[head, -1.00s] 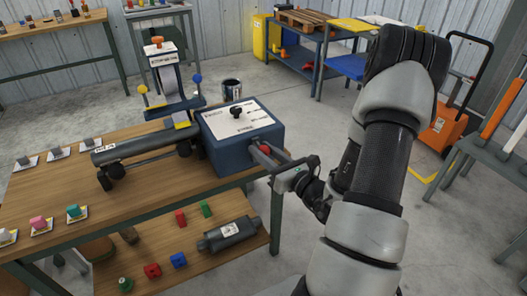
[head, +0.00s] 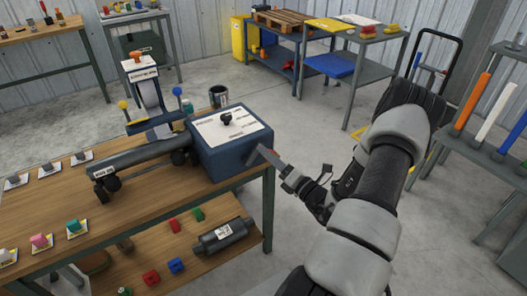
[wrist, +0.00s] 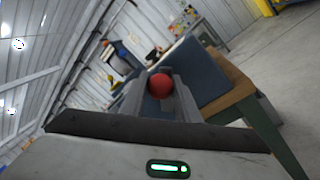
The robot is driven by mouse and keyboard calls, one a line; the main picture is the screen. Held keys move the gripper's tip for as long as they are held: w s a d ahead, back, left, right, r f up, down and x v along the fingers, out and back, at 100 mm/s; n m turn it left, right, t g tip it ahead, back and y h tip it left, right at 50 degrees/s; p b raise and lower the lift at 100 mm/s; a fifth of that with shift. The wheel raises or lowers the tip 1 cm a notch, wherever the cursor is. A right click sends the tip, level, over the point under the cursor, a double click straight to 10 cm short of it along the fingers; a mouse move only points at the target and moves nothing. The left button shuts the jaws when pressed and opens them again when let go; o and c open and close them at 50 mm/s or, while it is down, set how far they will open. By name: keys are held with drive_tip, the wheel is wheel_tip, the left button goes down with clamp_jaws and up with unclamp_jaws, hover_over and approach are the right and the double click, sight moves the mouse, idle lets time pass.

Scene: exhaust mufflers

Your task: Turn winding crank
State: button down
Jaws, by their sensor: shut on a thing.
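The blue winding box (head: 235,157) with a white top plate and a black knob stands at the right end of the wooden bench. My gripper (head: 268,157) reaches the box's right side from the right, seen nearly edge-on. In the wrist view a red round crank knob (wrist: 160,86) sits between my two grey fingers, which are shut on it. The blue box also shows just beyond, to the right of the fingers (wrist: 195,72). The crank's arm and its joint with the box are hidden by my fingers.
A dark cylinder (head: 150,151) lies on the bench left of the box. A muffler (head: 223,236) lies on the lower shelf. Open concrete floor is right of the bench.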

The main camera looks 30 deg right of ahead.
drive_tip(key=m, duration=0.1)
drive_tip(key=d+f+m, duration=0.1)
drive_tip(key=m, duration=0.1)
drive_tip(key=m+h+p, duration=0.1)
drive_tip(key=shift+d+f, duration=0.3)
drive_tip(key=shift+f, duration=0.1)
drive_tip(key=shift+d+f+m+t+h+p, duration=0.1)
drive_tip(key=shift+f+m+h, duration=0.65)
drive_tip(key=shift+m, duration=1.25)
drive_tip(key=shift+f+m+t+h+p, duration=0.1)
drive_tip(key=shift+f+m+h, duration=0.15)
drive_tip(key=shift+f+m, duration=1.35)
drive_tip(key=shift+d+f+m+t+h+p, duration=0.1)
drive_tip(key=shift+f+m+h, duration=0.4)
drive_tip(key=shift+m, duration=1.9)
drive_tip(key=shift+a, duration=0.1)
drive_tip(key=c, duration=1.4)
unclamp_jaws()
drive_tip(key=shift+o, duration=0.2)
